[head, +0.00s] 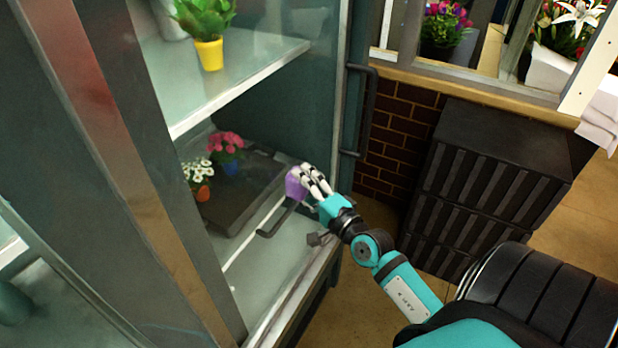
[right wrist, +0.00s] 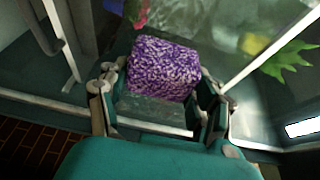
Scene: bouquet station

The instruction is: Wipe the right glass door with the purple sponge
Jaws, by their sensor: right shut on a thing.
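The purple sponge (head: 293,187) is speckled purple and white in the right wrist view (right wrist: 162,68). My right gripper (head: 312,180) is shut on it, with a finger on either side in the right wrist view (right wrist: 160,100). The right glass door (head: 262,105) is a clear pane in a dark frame, and plants show through it. The sponge is at the lower part of the pane, near its right side. I cannot tell whether it touches the glass. My left gripper is not in view.
Behind the glass are a yellow pot (head: 209,54) on a shelf and small flower pots (head: 229,166) below. A dark vertical handle (head: 365,110) stands up-right of my gripper. Black stacked crates (head: 490,190) and a brick wall (head: 398,135) lie to the right.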

